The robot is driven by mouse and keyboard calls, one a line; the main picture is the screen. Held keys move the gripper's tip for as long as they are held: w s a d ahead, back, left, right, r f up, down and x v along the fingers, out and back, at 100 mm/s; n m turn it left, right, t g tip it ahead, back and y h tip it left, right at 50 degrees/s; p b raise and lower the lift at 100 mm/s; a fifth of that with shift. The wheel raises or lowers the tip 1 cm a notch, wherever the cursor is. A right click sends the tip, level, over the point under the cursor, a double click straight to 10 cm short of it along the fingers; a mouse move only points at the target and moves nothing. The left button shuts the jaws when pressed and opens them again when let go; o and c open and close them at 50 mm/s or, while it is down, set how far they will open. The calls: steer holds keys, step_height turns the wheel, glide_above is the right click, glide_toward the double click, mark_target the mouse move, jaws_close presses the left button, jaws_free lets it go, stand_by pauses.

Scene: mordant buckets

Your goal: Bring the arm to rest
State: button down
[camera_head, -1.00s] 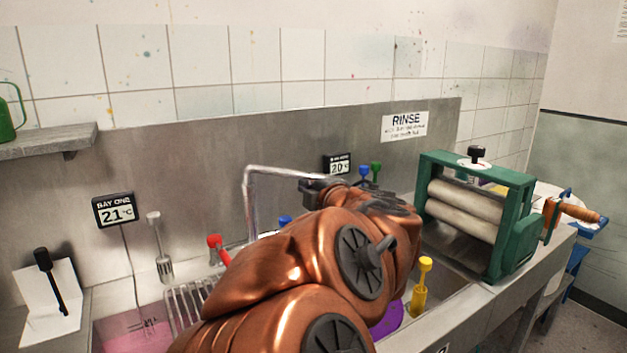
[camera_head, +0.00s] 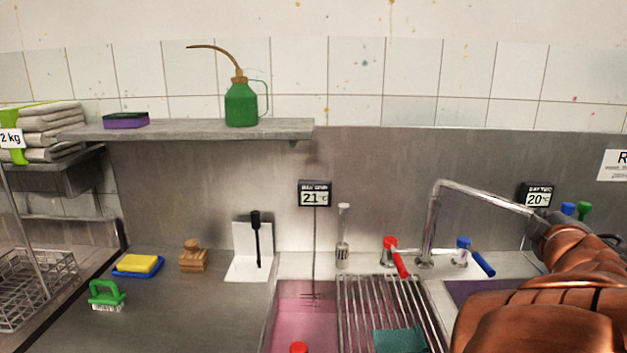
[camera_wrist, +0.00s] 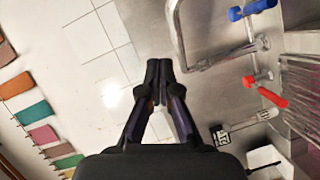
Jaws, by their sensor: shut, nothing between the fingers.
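My copper arm (camera_head: 560,290) reaches in from the lower right of the head view, over the right part of the sink. Its dark far end overlaps the faucet spout in that view, and the jaws cannot be made out there. In the wrist view my gripper (camera_wrist: 159,68) is shut, its two black fingers together with nothing between them. Behind the fingers are the tiled wall and the steel splashback. No object touches the fingers in that view.
The metal faucet (camera_head: 432,225) stands close to my arm, with red (camera_head: 396,256) and blue (camera_head: 474,256) tap handles. A wire rack (camera_head: 385,300) lies over the sink beside a pink bath (camera_head: 305,315). A shelf (camera_head: 190,130) holds a green oil can (camera_head: 241,103). The left counter has free room.

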steer(key=s+a+f+m+g+p, duration=0.2)
steer(key=s+a+f+m+g, duration=0.2)
steer(key=s+f+m+g, duration=0.8)
steer(key=s+a+f+n+g+y, duration=0.1)
steer(key=s+a+f+y, duration=0.1)
steer(key=s+a, duration=0.3)
steer(key=s+a+f+g+y+p, duration=0.1)
steer(key=s+a+f+g+y, duration=0.1)
steer(key=s+a+f, duration=0.2)
steer(key=s+a+f+n+g+y, duration=0.1)
steer(key=s+a+f+y, duration=0.2)
steer(key=s+a, duration=0.5)
steer(key=shift+s+a+f+n+g, duration=0.3)
steer(key=shift+a+f+g, duration=0.1)
steer(key=shift+a, duration=0.65)
